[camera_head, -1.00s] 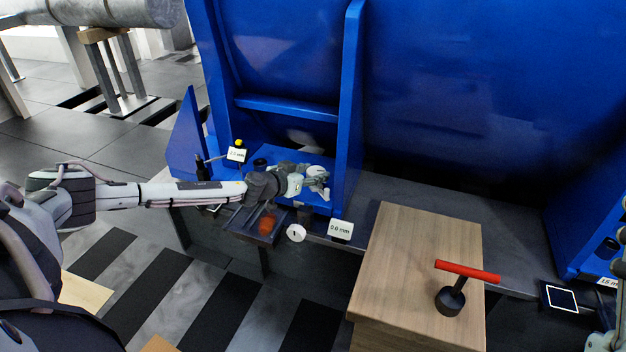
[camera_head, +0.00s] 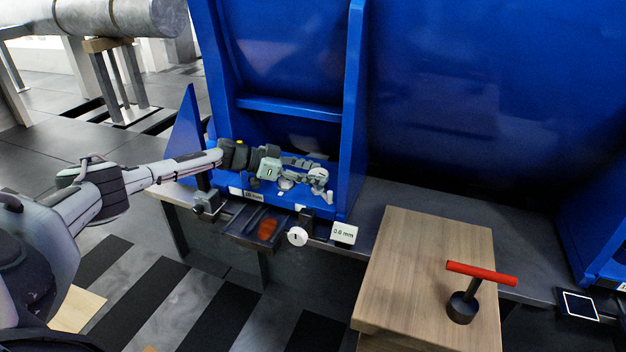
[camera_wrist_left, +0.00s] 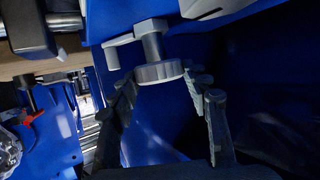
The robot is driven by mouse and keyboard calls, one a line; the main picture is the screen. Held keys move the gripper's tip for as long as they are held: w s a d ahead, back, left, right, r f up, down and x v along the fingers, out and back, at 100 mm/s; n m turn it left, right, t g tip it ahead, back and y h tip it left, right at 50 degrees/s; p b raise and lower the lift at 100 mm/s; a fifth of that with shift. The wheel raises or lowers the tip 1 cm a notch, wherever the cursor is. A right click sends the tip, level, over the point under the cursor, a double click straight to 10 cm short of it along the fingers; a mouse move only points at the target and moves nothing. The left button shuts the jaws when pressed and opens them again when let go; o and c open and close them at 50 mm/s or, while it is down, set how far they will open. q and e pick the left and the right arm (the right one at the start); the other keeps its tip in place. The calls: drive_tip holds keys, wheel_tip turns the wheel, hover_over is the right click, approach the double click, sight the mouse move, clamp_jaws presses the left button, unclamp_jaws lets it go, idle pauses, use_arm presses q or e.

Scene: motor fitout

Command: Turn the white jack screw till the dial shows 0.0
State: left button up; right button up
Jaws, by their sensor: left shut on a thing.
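I cannot tell what this part belongs to. My right gripper is not in view.
A second readout (camera_head: 247,194) lies left, too small to read. A dark tray (camera_head: 240,230) holds an orange-red object (camera_head: 268,228). A red-handled tool (camera_head: 480,273) stands on the wooden block (camera_head: 415,240). A blue upright (camera_head: 353,120) rises beside my gripper.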

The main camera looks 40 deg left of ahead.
sight(313, 173)
use_arm(q)
drive_tip(key=shift+f+m+g+b, duration=0.15)
drive_tip(key=shift+m+g+b, duration=0.25)
drive_tip(key=shift+b, duration=0.05)
drive_tip(key=o, duration=1.2)
drive_tip(key=shift+c, duration=0.2)
wheel_tip(313, 173, up, 10)
